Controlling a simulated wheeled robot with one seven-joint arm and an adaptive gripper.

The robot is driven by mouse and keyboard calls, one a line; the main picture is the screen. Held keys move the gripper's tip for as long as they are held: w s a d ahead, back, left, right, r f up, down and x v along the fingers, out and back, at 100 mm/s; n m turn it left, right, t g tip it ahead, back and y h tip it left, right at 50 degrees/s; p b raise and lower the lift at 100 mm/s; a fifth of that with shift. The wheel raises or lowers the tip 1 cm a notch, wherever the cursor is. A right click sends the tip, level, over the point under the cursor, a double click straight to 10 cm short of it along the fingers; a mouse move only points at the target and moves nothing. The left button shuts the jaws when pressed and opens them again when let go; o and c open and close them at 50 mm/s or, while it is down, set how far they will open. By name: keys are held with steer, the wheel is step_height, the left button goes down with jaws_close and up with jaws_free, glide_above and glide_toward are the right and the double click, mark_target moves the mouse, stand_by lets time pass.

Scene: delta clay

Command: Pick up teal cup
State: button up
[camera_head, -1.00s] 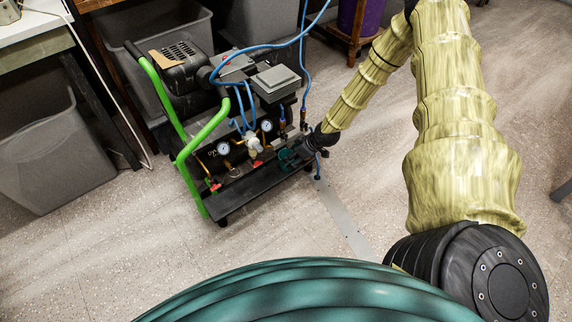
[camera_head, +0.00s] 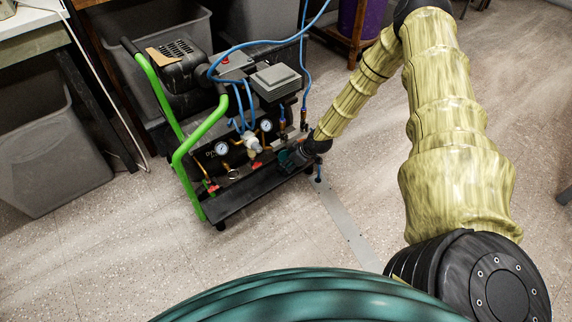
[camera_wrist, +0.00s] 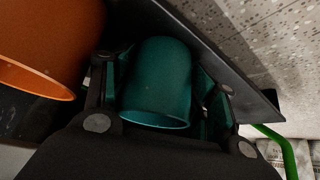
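The teal cup (camera_wrist: 158,85) lies between the two fingers of my gripper (camera_wrist: 160,112) in the wrist view, its rim toward the camera. The fingers stand on either side of it, with a narrow dark gap showing on the right, so they look open around it. In the head view my gripper (camera_head: 300,153) is at the right part of the compressor's black front shelf (camera_head: 245,193). The cup is hard to make out there, largely hidden by the dark gripper.
An orange rounded vessel (camera_wrist: 45,45) is close on the left in the wrist view. The compressor (camera_head: 240,110) has a green handle (camera_head: 200,130), gauges and blue hoses near my arm. Grey bins (camera_head: 50,150) stand left and behind. The floor (camera_head: 130,250) in front is clear.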

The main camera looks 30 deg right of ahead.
steer(key=c, duration=0.4)
steer(key=shift+o, duration=0.2)
steer(key=shift+r, duration=0.1)
steer(key=shift+r+p, duration=0.55)
steer(key=shift+r, duration=0.05)
step_height(320, 180, up, 2)
steer(key=shift+r+p, duration=0.15)
steer(key=shift+p, duration=0.6)
steer(key=shift+s+d, duration=0.25)
steer(key=shift+s, duration=0.25)
steer(key=s+d+p, duration=0.1)
steer(key=s+d, duration=0.1)
steer(key=s, duration=0.3)
steer(key=s+d+p, duration=0.2)
steer(key=s+d, duration=0.1)
steer(key=s, duration=0.2)
steer(key=s+d+p, duration=0.2)
steer(key=s, duration=0.3)
steer(key=shift+d, duration=0.35)
steer(key=shift+c, duration=0.5)
steer(key=shift+p, duration=0.3)
